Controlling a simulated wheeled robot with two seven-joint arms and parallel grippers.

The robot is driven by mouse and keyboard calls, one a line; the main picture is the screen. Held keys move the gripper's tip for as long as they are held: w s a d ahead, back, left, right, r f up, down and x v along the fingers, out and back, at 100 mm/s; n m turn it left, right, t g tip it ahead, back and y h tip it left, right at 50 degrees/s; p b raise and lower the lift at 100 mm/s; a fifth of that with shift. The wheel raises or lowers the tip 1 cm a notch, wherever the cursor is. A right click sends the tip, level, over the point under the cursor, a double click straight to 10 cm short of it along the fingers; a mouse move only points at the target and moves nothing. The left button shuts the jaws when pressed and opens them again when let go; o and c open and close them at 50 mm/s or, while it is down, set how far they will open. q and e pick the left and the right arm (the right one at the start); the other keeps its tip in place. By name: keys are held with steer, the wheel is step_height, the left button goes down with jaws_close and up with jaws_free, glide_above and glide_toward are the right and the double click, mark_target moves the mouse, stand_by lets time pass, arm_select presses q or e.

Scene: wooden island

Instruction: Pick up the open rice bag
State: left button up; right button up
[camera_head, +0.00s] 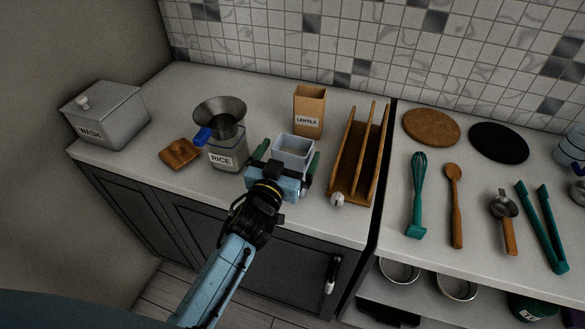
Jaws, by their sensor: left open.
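No bag with a readable rice label shows. A grey jar labelled RICE (224,156) stands on the counter with a metal funnel (220,112) in its top. An open, square, pale grey container (293,146) stands right of the jar; its front is hidden by my gripper, so I cannot tell whether it is the rice bag. My left gripper (287,162) is open, with its fingers on either side of this pale container; contact cannot be told. An open brown paper bag labelled LENTILS (309,112) stands behind it. My right gripper is not in view.
A wooden rack (349,186) stands close on the right. A blue-handled item (202,136) is at the funnel, and a small wooden piece (180,154) and a WASH bin (108,122) are left. Utensils, including a green whisk (418,190), lie on the right counter.

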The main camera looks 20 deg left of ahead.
mark_target(297, 139)
arm_select(q)
steer(key=w, duration=0.4)
steer(key=shift+w+d+r, duration=0.1)
steer(key=shift+w+d, duration=0.1)
steer(key=shift+d, duration=0.05)
steer(key=c, duration=1.7)
